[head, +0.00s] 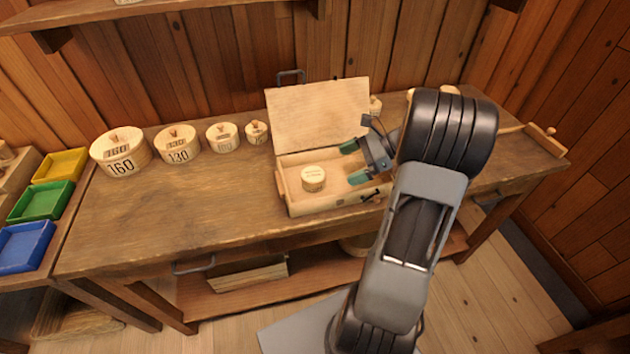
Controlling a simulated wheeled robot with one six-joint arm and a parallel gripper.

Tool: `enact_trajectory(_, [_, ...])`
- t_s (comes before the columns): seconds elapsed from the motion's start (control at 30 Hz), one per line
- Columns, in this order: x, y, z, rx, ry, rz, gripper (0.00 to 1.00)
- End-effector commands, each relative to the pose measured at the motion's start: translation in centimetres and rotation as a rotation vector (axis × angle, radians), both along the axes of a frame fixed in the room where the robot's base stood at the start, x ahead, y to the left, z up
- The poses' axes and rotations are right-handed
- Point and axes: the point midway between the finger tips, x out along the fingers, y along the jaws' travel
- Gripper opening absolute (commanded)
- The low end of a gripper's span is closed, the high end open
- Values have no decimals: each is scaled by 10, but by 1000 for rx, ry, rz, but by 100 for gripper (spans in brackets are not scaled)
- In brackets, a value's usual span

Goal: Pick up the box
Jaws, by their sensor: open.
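A wooden case (292,207) stands open on the workbench, its lid (318,113) raised at the back. A small round wooden box (313,178) with writing on its top sits inside the case, toward the left. My gripper (354,163) is over the right part of the case, with its green-tipped fingers apart and pointing left toward the small round box. Nothing is between the fingers, and they are apart from the small box. My arm comes in from the lower right and hides part of the bench and the case's right end.
Several round wooden boxes, marked 160 (121,152), 130 (178,144) and smaller, stand in a row left of the case. Yellow (60,165), green (41,201) and blue (25,246) trays lie far left. The bench's (180,215) front left is clear.

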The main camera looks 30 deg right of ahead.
Motion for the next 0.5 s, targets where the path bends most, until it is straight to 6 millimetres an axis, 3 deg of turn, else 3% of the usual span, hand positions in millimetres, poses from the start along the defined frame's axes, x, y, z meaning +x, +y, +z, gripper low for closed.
enact_trajectory(0.1, [2, -24, -8, 100, 20, -95, 100])
enact_trajectory(0.2, [6, -26, -13, 144, 27, -131, 100])
enact_trajectory(0.5, [27, 14, -33, 157, 30, -142, 100])
